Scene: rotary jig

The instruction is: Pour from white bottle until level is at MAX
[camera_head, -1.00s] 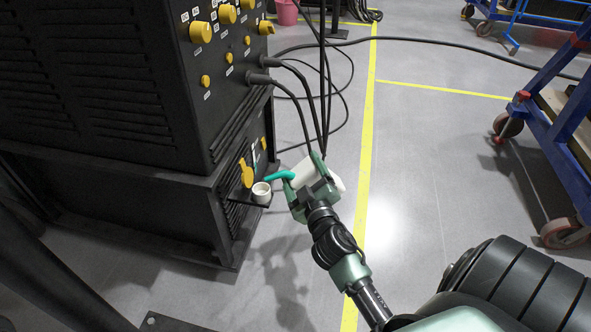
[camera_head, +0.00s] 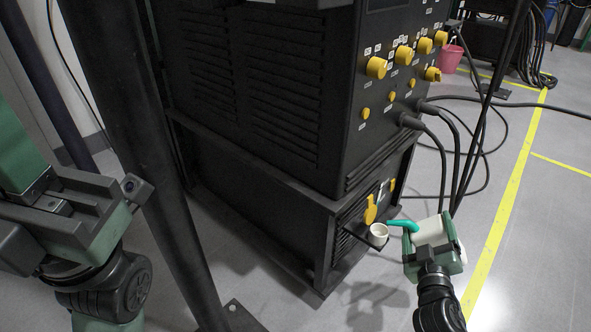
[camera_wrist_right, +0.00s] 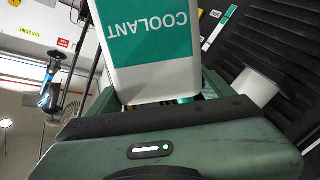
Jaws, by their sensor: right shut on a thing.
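The white bottle (camera_head: 430,229) is in my right gripper (camera_head: 433,250), which is shut on it. Its teal spout (camera_head: 404,225) points left, with its tip above the white filler cup (camera_head: 378,234) on the machine's side. Whether liquid flows cannot be seen. In the right wrist view the bottle (camera_wrist_right: 150,75) shows a teal COOLANT label, upside down. A narrow white and green strip (camera_wrist_right: 218,28), perhaps the level gauge, is on the dark panel there; its marks are unreadable. My left gripper (camera_head: 75,195) is at the left of the head view, away from the bottle; its fingertips are unclear.
The black machine (camera_head: 270,200) with yellow knobs (camera_head: 376,67) fills the middle. A dark post (camera_head: 150,170) stands between my left arm and the machine. Black cables (camera_head: 470,150) hang behind the bottle. Grey floor (camera_head: 545,240) is free at right.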

